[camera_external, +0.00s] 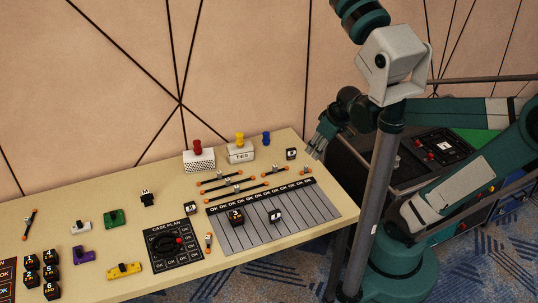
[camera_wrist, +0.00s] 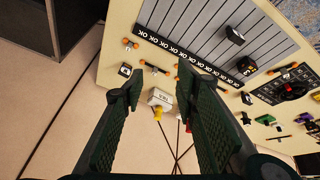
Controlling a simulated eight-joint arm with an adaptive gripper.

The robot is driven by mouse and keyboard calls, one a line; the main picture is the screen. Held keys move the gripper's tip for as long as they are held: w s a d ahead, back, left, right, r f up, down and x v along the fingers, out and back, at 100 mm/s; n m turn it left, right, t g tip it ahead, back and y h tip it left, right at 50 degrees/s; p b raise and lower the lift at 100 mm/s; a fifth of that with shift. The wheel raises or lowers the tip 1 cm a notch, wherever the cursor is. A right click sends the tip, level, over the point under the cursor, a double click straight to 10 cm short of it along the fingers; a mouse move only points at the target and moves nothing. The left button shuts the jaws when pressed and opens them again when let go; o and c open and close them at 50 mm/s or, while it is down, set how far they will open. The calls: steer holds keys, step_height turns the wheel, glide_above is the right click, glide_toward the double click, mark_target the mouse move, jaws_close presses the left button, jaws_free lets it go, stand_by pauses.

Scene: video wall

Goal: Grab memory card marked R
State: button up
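Two small black cards with white labels lie on the table. One card (camera_external: 291,154) is at the right end, near my gripper (camera_external: 316,148); the other card (camera_external: 190,208) is left of the grey OK board. Their letters are too small to read surely, so I cannot tell which is marked R. In the wrist view the right-end card (camera_wrist: 125,70) shows just outside the left finger, and the other card (camera_wrist: 246,98) is farther right. My gripper (camera_wrist: 158,72) has its fingers wide apart with nothing held between them, above the table's right end.
The grey OK board (camera_external: 225,237) carries two dark blocks (camera_external: 235,217) (camera_external: 275,215). White boxes with a red knob (camera_external: 198,160) and a yellow knob (camera_external: 240,152) stand at the back. Orange-tipped rods (camera_external: 220,184) lie between. A black panel (camera_external: 172,246) and numbered blocks (camera_external: 52,273) are leftward.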

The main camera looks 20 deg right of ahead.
steer(key=a+f+n+g, duration=0.3)
steer(key=a+f+n, duration=0.45)
steer(key=a, duration=0.25)
steer(key=n+g, duration=0.2)
steer(key=n, duration=0.3)
glide_above(275, 211)
steer(key=shift+h, duration=0.3)
steer(key=f, duration=0.8)
steer(key=shift+w+f, duration=0.3)
steer(key=shift+s+a+f+n, duration=0.25)
steer(key=shift+f+n, duration=0.1)
steer(key=shift+f+b, duration=0.3)
steer(key=shift+f, duration=1.05)
steer(key=shift+s+d+f+b, duration=0.1)
steer(key=shift+f+b, duration=0.35)
steer(key=shift+f, duration=0.85)
steer(key=shift+d+f+b, duration=0.1)
steer(key=shift+f+b, duration=0.35)
steer(key=shift+f, duration=0.8)
